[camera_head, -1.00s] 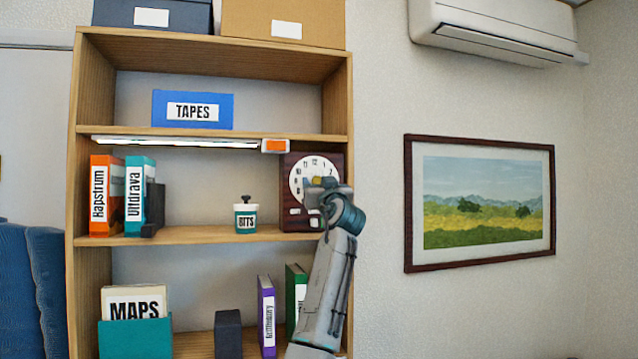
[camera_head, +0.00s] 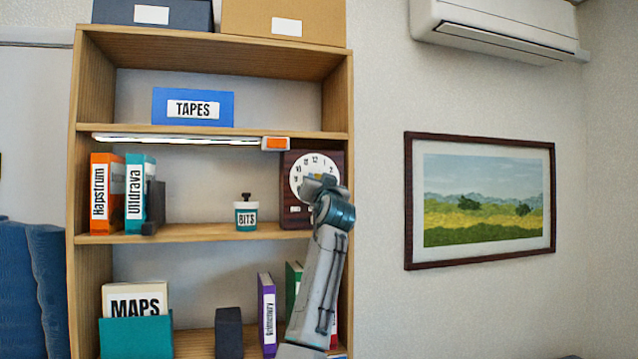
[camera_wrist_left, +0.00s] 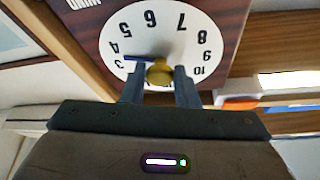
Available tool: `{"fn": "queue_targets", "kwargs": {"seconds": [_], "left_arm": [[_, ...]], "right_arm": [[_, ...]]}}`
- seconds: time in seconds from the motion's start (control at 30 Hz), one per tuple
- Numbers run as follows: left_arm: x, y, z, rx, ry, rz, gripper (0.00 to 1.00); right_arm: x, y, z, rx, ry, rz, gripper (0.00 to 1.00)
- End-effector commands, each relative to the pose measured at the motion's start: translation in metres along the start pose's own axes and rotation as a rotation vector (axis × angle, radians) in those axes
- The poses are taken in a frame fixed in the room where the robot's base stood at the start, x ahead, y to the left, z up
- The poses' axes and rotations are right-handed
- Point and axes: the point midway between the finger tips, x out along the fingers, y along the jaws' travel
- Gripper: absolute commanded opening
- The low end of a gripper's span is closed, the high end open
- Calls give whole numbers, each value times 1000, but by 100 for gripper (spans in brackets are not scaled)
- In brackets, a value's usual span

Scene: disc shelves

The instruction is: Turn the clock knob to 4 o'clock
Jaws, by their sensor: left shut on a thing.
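The clock (camera_head: 294,164) has a dark brown case and a white dial with black numerals. It stands at the right end of the middle shelf. My left gripper (camera_head: 315,184) reaches up in front of it and hides the dial's lower right part. In the left wrist view the clock dial (camera_wrist_left: 172,30) appears upside down. My left gripper (camera_wrist_left: 160,82) is shut on the yellow knob (camera_wrist_left: 158,73) at the dial. A dark blue pointer (camera_wrist_left: 140,58) extends left from the knob, its tip near the 3, between 3 and 4. My right gripper is not in view.
An orange-ended light strip (camera_head: 274,144) runs under the shelf above, close to the clock. The shelf's right side panel (camera_head: 343,110) is close to my arm. Books stand on the shelf below.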

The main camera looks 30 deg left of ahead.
Motion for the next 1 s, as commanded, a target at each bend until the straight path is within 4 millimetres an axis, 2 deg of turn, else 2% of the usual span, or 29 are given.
{"fn": "queue_targets", "kwargs": {"seconds": [0.43,0.97,1.0], "left_arm": [[0,-2,-1,214,1,88,4],[0,-2,0,245,0,102,4],[0,-2,0,245,0,102,29]], "right_arm": [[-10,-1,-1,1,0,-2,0],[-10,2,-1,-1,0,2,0],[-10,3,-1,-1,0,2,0]]}}
